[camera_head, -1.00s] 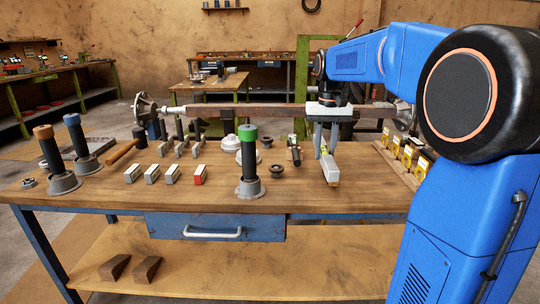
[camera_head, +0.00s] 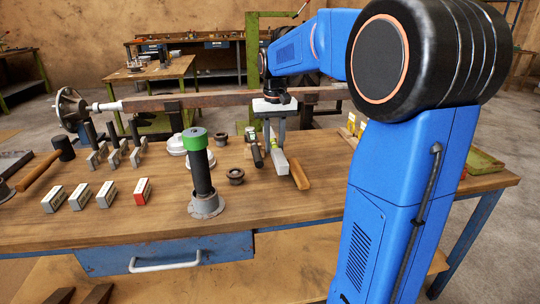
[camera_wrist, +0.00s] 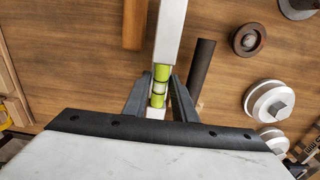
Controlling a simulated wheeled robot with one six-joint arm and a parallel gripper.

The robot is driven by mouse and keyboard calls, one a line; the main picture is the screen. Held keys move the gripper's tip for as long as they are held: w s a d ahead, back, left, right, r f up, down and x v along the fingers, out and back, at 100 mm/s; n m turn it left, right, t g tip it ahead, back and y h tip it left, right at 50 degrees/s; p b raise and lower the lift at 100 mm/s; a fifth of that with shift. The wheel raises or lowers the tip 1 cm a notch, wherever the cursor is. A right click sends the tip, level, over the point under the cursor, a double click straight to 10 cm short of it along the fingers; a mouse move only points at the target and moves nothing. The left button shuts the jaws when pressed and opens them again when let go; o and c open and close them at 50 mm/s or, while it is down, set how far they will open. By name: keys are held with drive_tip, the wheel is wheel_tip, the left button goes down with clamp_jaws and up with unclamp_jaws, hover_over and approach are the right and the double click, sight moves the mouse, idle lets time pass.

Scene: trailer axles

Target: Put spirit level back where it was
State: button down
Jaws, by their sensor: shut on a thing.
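The spirit level (camera_head: 279,161) is a pale grey bar with a green vial. My gripper (camera_head: 275,143) points down over the workbench and is shut on it. In the wrist view the level (camera_wrist: 171,30) runs up between the fingers (camera_wrist: 158,90), with its green vial between them. I cannot tell whether the level touches the bench or hangs just above it. A wooden bar (camera_head: 298,171) lies close on its right in the head view, and a dark cylindrical tool (camera_head: 257,156) lies close on its left.
The workbench (camera_head: 120,222) holds a green-topped post (camera_head: 199,165), white round parts (camera_head: 178,143), a dark ring (camera_head: 236,176) and several small blocks, one red (camera_head: 141,190). A long axle beam (camera_head: 200,99) runs behind my gripper. The bench front right of the post is clear.

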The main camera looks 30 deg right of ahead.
drive_tip(key=shift+f, duration=2.05)
drive_tip(key=shift+f, duration=0.1)
drive_tip(key=c, duration=1.5)
unclamp_jaws()
drive_tip(key=shift+o, duration=0.2)
